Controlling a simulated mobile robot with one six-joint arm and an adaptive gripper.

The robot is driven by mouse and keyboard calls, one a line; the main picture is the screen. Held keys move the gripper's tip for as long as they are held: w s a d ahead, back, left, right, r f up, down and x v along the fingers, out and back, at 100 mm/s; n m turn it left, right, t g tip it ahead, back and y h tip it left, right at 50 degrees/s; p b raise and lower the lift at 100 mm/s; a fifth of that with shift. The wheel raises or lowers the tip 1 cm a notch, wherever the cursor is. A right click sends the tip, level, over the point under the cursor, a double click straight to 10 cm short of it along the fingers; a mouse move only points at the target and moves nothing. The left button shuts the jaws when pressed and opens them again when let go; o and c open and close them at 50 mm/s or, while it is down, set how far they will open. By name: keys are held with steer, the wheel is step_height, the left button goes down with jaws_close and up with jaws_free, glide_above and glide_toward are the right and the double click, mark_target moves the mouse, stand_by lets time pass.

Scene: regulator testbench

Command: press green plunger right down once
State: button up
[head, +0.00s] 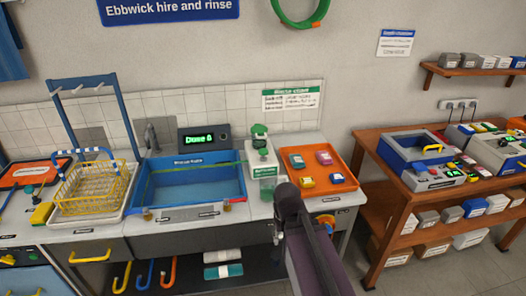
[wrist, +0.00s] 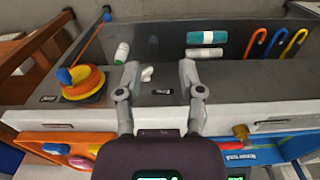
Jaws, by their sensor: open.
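The green plunger (head: 259,130) tops a pale dispenser (head: 262,155) with a green bottle front, on the counter between the blue sink and the orange tray. The plunger stands raised above the dispenser body. I cannot make it out in the wrist view. My gripper (wrist: 158,72) is open and empty in the wrist view, its two fingers apart over the counter's front edge. In the head view my dark arm rises in front of the counter, just right of and below the dispenser; the fingers cannot be made out there.
The blue sink (head: 160,186) lies left of the dispenser, with a display (head: 204,138) reading "Done 0" behind it. The orange tray (head: 345,165) with several small blocks is on the right. An orange-yellow knob (wrist: 82,82) sits on the counter front. A wire basket (head: 90,188) stands left.

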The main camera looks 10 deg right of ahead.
jaws_close()
stand_by(1.1)
